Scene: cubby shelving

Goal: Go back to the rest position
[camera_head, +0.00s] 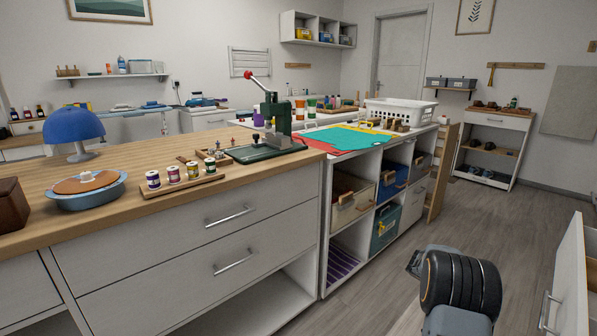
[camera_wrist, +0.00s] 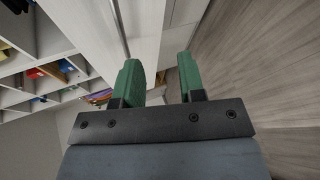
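My gripper (camera_wrist: 158,76) shows in the wrist view with its two green fingers apart and nothing held between them. Behind the fingers are pale cabinet faces and, to the right, the wood floor. In the head view my arm (camera_head: 460,286) stands in the aisle at the lower right, right of the cubby unit; the fingers cannot be made out there.
The white cubby unit (camera_head: 324,226) holds a beige bin (camera_head: 350,210), a blue bin (camera_head: 392,183) and a teal bin (camera_head: 384,232). A white cabinet (camera_head: 570,285) stands close on the right. Open floor (camera_head: 500,221) lies beyond my arm. Cubby shelves (camera_wrist: 42,62) fill the wrist view's left.

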